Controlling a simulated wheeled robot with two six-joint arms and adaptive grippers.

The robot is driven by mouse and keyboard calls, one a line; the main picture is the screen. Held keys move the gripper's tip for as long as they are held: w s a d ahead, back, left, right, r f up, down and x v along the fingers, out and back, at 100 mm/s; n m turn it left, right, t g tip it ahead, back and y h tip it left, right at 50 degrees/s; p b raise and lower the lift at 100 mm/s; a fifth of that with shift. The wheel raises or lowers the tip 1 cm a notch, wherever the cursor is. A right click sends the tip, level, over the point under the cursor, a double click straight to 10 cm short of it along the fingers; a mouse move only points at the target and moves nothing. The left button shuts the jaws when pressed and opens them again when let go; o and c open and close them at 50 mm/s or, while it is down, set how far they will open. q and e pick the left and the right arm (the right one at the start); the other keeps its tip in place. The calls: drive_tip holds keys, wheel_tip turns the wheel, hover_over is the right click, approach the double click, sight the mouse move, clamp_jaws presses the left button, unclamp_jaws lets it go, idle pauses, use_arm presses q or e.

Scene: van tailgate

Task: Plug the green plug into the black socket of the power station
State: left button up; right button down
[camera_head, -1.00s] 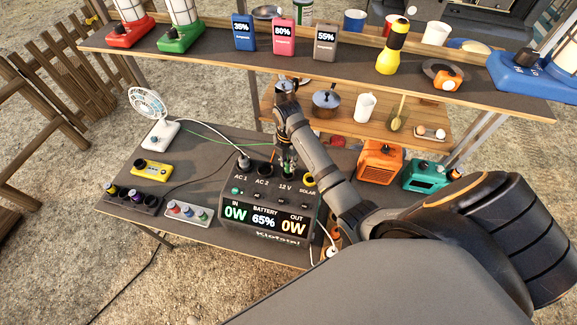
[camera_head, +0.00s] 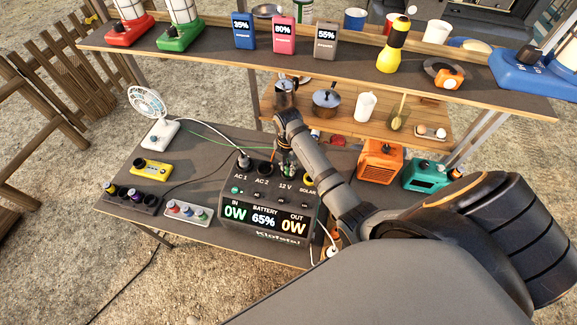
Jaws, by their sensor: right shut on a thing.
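The black power station (camera_head: 266,219) stands on the low table, its screen reading battery 65% and 0W in and out. Sockets run along its top, labelled AC 1, AC 2, 12 V and SOLAR. The SOLAR socket (camera_head: 309,179) has a yellow ring. My right gripper (camera_head: 288,171) points down over the 12 V socket, shut on the green plug, of which only a little green shows between the fingers. I cannot tell whether the plug is seated; the socket under it is hidden. My left gripper is out of view.
An orange box (camera_head: 379,162) and a teal box (camera_head: 426,175) are right. A shelf overhangs behind.

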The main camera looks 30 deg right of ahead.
drive_tip(key=c, duration=1.1)
unclamp_jaws()
wheel_tip(320, 180, up, 7)
drive_tip(key=shift+r, duration=0.2)
